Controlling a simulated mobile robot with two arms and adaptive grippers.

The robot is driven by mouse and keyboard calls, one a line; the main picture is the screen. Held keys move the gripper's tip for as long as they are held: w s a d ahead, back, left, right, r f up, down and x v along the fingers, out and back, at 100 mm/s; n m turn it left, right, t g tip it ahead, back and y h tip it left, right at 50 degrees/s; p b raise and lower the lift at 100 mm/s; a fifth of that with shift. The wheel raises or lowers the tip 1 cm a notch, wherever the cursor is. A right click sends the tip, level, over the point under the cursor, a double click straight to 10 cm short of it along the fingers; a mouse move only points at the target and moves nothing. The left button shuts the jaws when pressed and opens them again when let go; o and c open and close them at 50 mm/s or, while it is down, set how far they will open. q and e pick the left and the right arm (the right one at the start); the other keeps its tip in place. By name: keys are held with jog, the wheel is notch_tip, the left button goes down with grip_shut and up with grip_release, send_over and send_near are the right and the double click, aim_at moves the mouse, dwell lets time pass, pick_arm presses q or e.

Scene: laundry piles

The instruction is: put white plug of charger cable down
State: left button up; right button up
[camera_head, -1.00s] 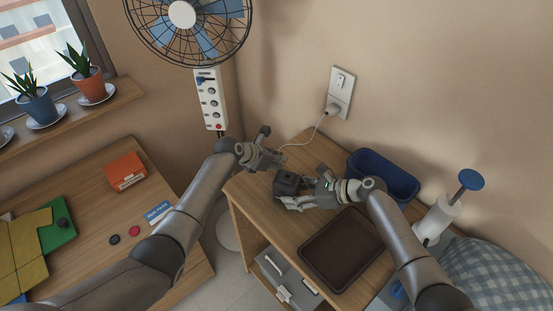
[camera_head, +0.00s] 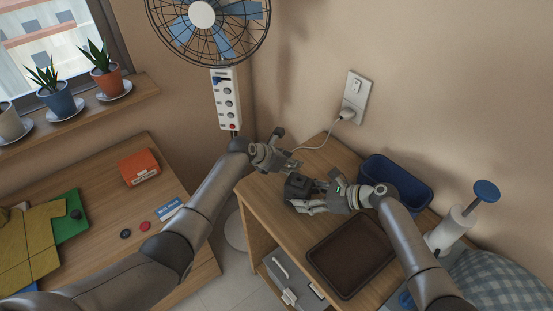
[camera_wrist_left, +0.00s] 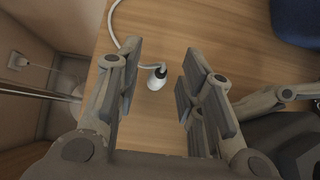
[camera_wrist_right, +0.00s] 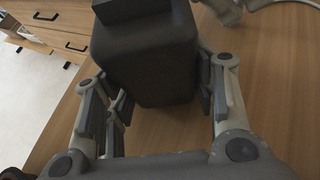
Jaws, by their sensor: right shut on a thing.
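The white plug (camera_wrist_left: 156,79) of the charger cable lies on the wooden cabinet top between the spread fingers of my left gripper (camera_wrist_left: 154,84), touching neither finger in the left wrist view. My left gripper (camera_head: 285,165) is open above the cabinet's back left part. The white cable (camera_head: 316,147) runs from the plug to the wall outlet. My right gripper (camera_head: 312,194) is shut on a dark grey box-shaped thing (camera_wrist_right: 150,58), also visible in the head view (camera_head: 297,185). In the head view the plug itself is hidden by my left gripper.
The cabinet top also bears a brown tray (camera_head: 350,252) and a blue bin (camera_head: 397,182). The wall outlet (camera_head: 355,97) is behind. A desk (camera_head: 105,215) with a red box (camera_head: 140,167) is at left.

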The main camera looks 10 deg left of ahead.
pick_arm(q)
jog(key=v, duration=1.2)
jog(key=shift+r, duration=0.2)
pick_arm(e)
jog(key=shift+f, duration=0.1)
pick_arm(q)
jog(key=shift+w, duration=0.1)
pick_arm(e)
jog(key=o, duration=0.9)
jog(key=shift+c, duration=0.2)
jog(key=shift+d, duration=0.1)
